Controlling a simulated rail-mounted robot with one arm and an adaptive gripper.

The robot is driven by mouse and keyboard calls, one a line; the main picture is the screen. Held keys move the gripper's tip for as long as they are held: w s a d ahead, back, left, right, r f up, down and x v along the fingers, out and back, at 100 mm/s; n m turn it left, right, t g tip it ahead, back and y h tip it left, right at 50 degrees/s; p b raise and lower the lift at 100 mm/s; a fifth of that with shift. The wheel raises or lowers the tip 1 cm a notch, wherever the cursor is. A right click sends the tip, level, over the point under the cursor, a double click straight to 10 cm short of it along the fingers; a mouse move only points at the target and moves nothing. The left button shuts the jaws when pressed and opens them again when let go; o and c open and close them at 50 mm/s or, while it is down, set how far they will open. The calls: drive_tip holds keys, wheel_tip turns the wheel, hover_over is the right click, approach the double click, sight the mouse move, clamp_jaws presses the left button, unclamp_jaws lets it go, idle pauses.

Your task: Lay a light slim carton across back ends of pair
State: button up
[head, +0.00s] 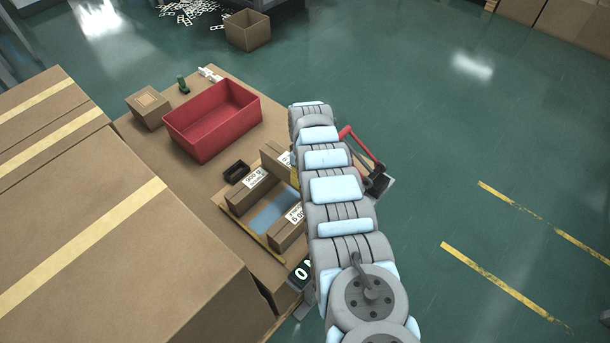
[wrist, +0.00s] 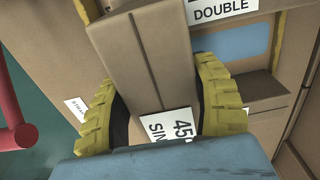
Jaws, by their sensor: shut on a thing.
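My gripper (wrist: 158,78) has its yellow ridged fingers on both sides of a slim brown carton (wrist: 150,65) with a white label starting "45" and "SIN". It is shut on this carton. The pair of brown cartons stands apart in the head view, one (head: 245,198) farther back and one (head: 286,238) nearer, with a blue patch (head: 270,213) between them. The blue patch (wrist: 232,45) also shows in the wrist view, near a label reading "DOUBLE". My arm hides the gripper in the head view. I cannot tell whether the held carton touches anything beneath.
A red bin (head: 212,120), a small carton (head: 148,108) and a black tray (head: 237,171) stand on the brown table surface (head: 180,185). Large cartons (head: 110,235) fill the left. A red bar (wrist: 16,115) shows at the wrist view's left. Open floor lies to the right.

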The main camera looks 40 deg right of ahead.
drive_tip(key=shift+f, duration=0.15)
drive_tip(key=o, duration=1.3)
drive_tip(key=shift+d+r, duration=0.15)
drive_tip(key=shift+r, duration=1)
wheel_tip(320, 180, up, 10)
drive_tip(key=shift+f, duration=0.1)
